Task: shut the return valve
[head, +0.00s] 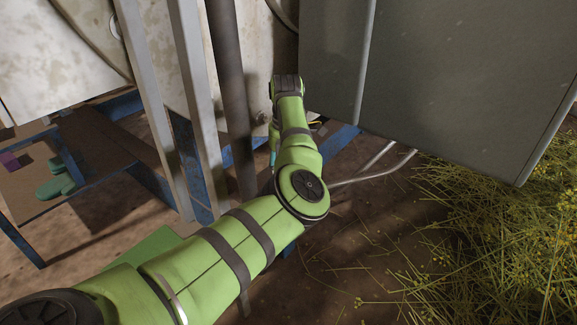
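My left arm (224,252) comes in from the lower left and reaches up to the middle, beside a dark upright pipe. Its far end bends away behind the forearm, so my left gripper is hidden. I cannot make out the return valve for certain. A small rusty fitting (263,118) shows just left of the forearm, by the pale tank wall. A sliver of cyan shows below it at the forearm's edge, and a small dark and yellow piece (317,126) shows to its right; I cannot tell what either is. My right gripper is not in view.
The dark pipe (230,90) and grey posts (190,80) stand left of my arm, before the pale tank (50,60) on a blue frame. A large grey box (450,80) fills the upper right. Cut herbs (490,240) cover the ground at right. Bare soil lies between.

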